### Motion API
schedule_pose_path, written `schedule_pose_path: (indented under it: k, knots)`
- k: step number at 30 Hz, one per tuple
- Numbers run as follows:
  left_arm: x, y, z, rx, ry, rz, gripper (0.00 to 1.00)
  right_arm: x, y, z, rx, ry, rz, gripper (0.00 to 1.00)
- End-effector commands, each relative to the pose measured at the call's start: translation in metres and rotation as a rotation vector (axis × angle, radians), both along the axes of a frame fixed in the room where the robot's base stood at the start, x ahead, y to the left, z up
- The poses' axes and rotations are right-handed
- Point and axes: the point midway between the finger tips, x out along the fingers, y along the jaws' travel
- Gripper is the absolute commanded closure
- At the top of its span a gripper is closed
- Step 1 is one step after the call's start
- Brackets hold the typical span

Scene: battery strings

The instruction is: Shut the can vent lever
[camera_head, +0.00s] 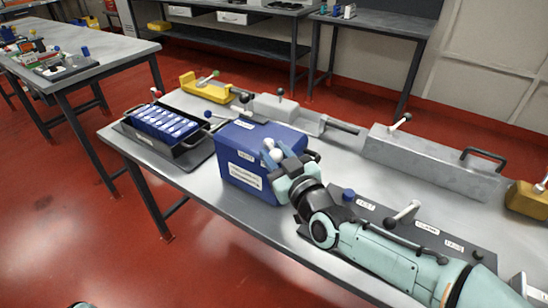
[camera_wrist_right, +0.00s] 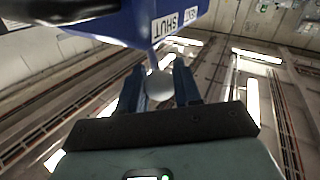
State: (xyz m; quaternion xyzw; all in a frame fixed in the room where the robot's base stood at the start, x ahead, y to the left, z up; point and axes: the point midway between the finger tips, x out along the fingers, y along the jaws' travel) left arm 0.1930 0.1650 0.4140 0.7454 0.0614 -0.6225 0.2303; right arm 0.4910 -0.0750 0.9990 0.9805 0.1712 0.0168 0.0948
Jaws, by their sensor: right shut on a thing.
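The blue can (camera_head: 242,172) stands on the steel table, with white labels on its front; it also shows at the top of the wrist view (camera_wrist_right: 120,25). The can vent lever's white ball knob (camera_head: 276,155) is at the can's upper right side. My right gripper (camera_head: 274,151) is shut on it. In the right wrist view the knob (camera_wrist_right: 159,86) sits between the two blue fingers (camera_wrist_right: 159,88), below a label reading SHUT (camera_wrist_right: 180,20). Most of the lever arm is hidden by the gripper and can. My left gripper is not in view.
A black tray with a blue battery block (camera_head: 168,124) stands left of the can. A grey housing (camera_head: 430,160) and a yellow clamp (camera_head: 205,88) lie behind. A dark plate with labels and a lever (camera_head: 402,214) lies beside my right arm.

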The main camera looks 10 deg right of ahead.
Motion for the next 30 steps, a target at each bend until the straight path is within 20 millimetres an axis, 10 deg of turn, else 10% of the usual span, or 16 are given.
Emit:
schedule_pose_path:
  k: [20,21,22,30]
  knots:
    - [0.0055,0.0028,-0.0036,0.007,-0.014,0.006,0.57,0.0014,-0.0077,-0.0026,-0.001,0.006,-0.005,1.0]
    - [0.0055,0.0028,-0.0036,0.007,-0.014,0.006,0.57,0.0015,-0.0079,-0.0026,-0.002,0.006,-0.005,0.54]
    - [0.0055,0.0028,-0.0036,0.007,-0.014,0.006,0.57,0.0015,-0.0079,-0.0026,-0.002,0.006,-0.005,0.44]
    - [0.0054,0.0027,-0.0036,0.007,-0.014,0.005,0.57,0.0004,-0.005,-0.0011,-0.001,0.003,0.0,0.43]
